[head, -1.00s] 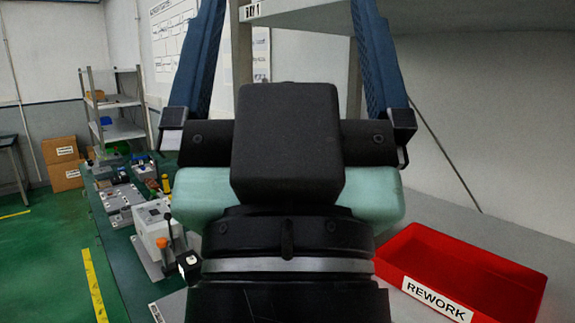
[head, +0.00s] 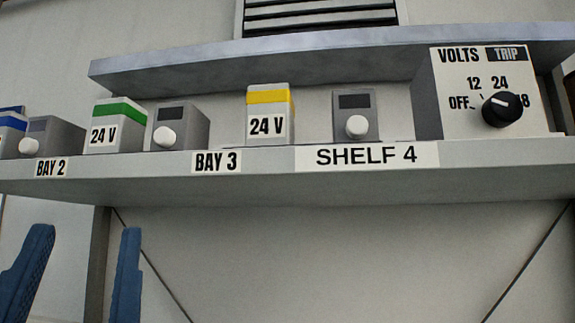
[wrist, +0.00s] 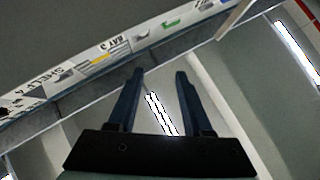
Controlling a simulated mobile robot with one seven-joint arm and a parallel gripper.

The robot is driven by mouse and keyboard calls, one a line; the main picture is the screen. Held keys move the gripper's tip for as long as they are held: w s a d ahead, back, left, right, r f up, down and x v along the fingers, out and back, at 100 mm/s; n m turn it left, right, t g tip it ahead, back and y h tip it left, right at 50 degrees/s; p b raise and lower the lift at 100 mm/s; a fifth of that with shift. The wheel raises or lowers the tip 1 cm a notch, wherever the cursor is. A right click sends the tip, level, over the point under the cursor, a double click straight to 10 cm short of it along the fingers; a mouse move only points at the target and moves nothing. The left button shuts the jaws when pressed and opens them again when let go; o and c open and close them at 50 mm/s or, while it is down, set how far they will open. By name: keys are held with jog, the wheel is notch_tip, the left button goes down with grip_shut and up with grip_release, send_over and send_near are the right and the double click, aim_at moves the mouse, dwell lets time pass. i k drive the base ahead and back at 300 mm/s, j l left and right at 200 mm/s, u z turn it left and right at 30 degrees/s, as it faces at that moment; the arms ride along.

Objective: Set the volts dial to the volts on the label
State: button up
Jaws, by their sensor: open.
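The volts dial (head: 502,109) is a black round knob on a pale box marked VOLTS and TRIP, at the right of the shelf in the head view. OFF, 12 and 24 show around it; the knob partly covers a right-hand number ending in 8. I cannot surely tell its setting. A yellow-banded block (head: 267,125) and a green-banded block (head: 116,135) each carry a 24 V label. My gripper (head: 86,232) is open and empty below the shelf, lower left, well apart from the dial. Its fingers also show in the wrist view (wrist: 160,73).
The grey shelf (head: 300,186) bears BAY 2, BAY 3 and SHELF 4 labels.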

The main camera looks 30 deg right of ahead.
aim_at(503, 109)
jog(key=z, duration=1.4)
